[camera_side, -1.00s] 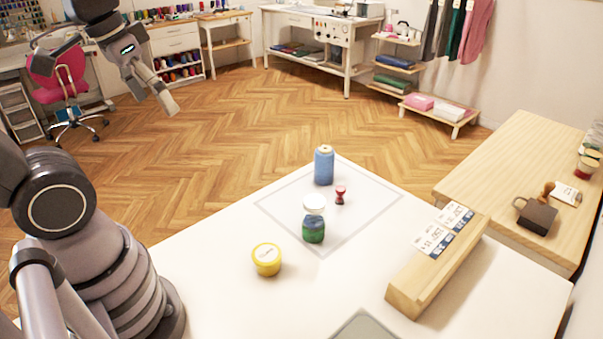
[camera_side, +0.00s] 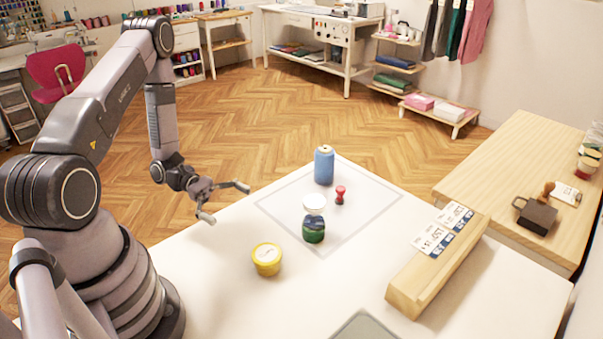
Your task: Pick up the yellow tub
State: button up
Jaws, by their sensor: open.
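The yellow tub (camera_side: 267,262) is a short round tub with a pale marked lid. It stands upright on the white table, in front and left of the outlined square. My gripper (camera_side: 228,203) is open and empty. In the picture it shows above and left of the tub, near the table's left edge, apart from everything. Its height above the table is hard to tell.
A wooden card holder (camera_side: 420,290) lies at right. The table around the tub is clear.

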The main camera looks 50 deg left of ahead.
notch_tip(320, 180, down, 4)
jog(key=n+t, duration=0.3)
jog(key=n, duration=0.1)
send_near(267, 256)
jog(key=x, duration=0.3)
jog(key=shift+w+f, duration=0.15)
jog(key=shift+f, duration=0.15)
jog(key=x, duration=0.6)
jog(key=shift+w+d, duration=0.15)
jog(key=shift+w, duration=0.05)
jog(key=c, duration=1.2)
jog(key=shift+c, duration=0.2)
